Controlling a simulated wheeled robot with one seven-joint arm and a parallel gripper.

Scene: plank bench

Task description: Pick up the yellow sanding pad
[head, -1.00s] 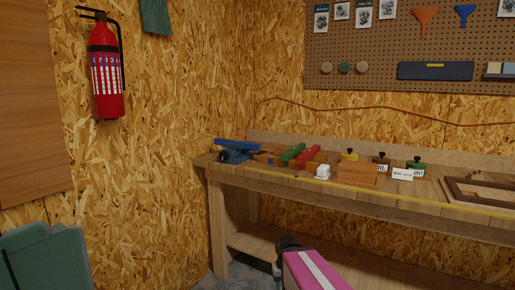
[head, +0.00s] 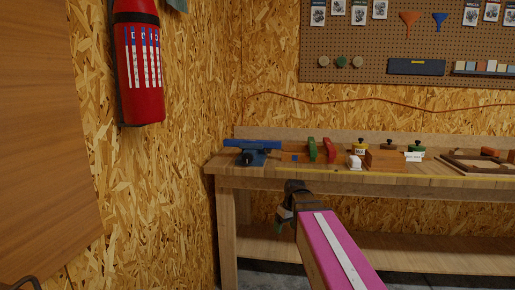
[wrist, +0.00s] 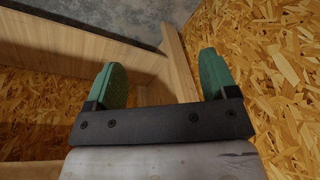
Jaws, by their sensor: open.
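I cannot pick out a yellow sanding pad for certain. A yellow item with a dark knob and a pale label (head: 361,147) stands on the bench (head: 330,180), near its back. It is small in the head view, and I cannot tell whether it is the pad. My gripper (head: 284,215) is in front of the bench, below its top edge and to the left of the yellow item. In the wrist view my gripper (wrist: 163,80) has its two green fingers wide apart with nothing between them.
A blue vise (head: 252,152) sits at the bench's left end. Green (head: 312,149) and red (head: 329,150) items, a white item (head: 354,162) and a wooden box (head: 385,160) stand along the top. A fire extinguisher (head: 139,65) hangs on the left wall.

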